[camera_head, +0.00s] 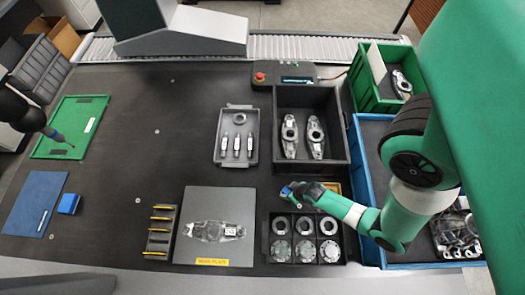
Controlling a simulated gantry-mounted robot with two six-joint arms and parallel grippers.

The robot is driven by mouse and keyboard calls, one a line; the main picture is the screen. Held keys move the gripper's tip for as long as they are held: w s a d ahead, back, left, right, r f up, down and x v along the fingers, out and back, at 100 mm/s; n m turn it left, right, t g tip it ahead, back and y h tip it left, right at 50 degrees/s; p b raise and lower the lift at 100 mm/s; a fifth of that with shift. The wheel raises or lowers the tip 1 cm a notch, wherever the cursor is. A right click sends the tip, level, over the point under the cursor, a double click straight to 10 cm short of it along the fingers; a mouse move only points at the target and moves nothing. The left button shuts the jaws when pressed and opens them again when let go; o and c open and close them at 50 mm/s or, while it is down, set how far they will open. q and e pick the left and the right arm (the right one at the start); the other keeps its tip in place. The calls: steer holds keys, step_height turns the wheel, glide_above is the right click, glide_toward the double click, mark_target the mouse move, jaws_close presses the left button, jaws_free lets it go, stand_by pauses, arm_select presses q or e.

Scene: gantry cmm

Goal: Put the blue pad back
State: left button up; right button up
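A small blue block (69,203), which may be the blue pad, lies on the dark table at the left. It touches or nearly touches the right edge of a flat blue mat (33,192). My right gripper (292,190) is above the front edge of the dark bin, far to the right of the block. A small blue patch shows at its fingertips; I cannot tell whether it is a held thing or part of the gripper.
A dark bin (340,140) holds two metal parts. A grey tray (217,150) holds pins and a ring; a dark rack (270,238) holds rings and discs. A grey plate (240,196) bears another part, beside a rack with yellow strips (160,240). The left-middle table is clear.

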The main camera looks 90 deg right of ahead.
steer(key=o, duration=0.3)
steer(key=shift+r, duration=0.15)
steer(key=p+v, duration=0.4)
steer(key=v, duration=0.8)
steer(key=shift+p, duration=0.35)
steer(key=shift+w, duration=0.1)
